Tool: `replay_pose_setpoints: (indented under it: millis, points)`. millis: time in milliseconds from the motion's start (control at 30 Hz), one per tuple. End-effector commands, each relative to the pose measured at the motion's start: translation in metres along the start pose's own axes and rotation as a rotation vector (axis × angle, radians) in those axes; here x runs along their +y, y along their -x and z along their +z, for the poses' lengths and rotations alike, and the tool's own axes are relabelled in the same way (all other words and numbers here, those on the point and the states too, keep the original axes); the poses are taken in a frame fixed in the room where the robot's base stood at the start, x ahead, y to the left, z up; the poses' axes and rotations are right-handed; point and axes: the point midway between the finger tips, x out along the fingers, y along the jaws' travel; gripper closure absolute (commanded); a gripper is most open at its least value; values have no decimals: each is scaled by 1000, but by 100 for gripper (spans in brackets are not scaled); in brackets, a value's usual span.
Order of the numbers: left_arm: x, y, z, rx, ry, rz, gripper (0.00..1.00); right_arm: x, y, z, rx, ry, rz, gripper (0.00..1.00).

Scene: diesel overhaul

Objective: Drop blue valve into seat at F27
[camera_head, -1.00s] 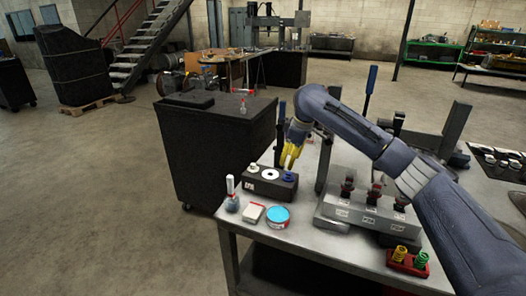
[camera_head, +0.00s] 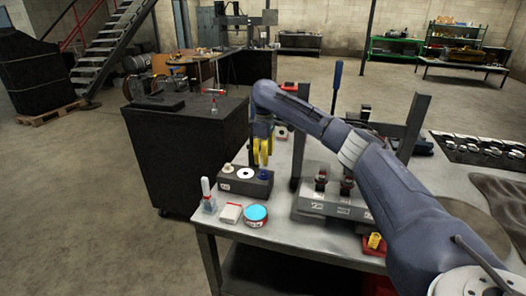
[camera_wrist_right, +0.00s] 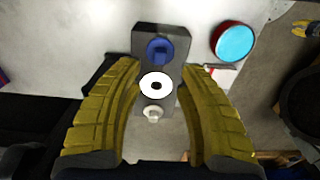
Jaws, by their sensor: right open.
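The blue valve (camera_head: 264,174) stands at the right end of a small black holder (camera_head: 235,187) on the bench. In the right wrist view the blue valve (camera_wrist_right: 159,50) is at the far end of the holder (camera_wrist_right: 145,35), beyond a white ring (camera_wrist_right: 156,86) and a cream piece (camera_wrist_right: 153,113). My right gripper (camera_head: 262,152) hangs over the holder with yellow fingers. It is open and empty in the wrist view (camera_wrist_right: 160,88), a finger on each side of the holder. I cannot make out an F27 label. My left gripper is out of view.
A red tin with a blue top (camera_head: 255,213), a white box (camera_head: 230,213) and a bottle (camera_head: 208,196) stand along the bench front. A grey block (camera_head: 330,204) with dark upright parts lies right, partly behind my arm. A black cabinet (camera_head: 180,165) stands left of the bench.

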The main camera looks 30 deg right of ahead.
Motion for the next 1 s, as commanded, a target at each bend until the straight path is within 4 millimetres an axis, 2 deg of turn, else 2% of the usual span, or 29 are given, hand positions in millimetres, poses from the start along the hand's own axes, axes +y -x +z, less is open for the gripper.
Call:
replay_pose_setpoints:
  millis: [200,500,1000]
  points:
    - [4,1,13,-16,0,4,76,-1,-23,0,0,1,-2,62]
    - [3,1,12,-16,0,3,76,0,-46,0,-1,0,-1,62]
    - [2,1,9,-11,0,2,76,0,-57,0,0,0,0,62]
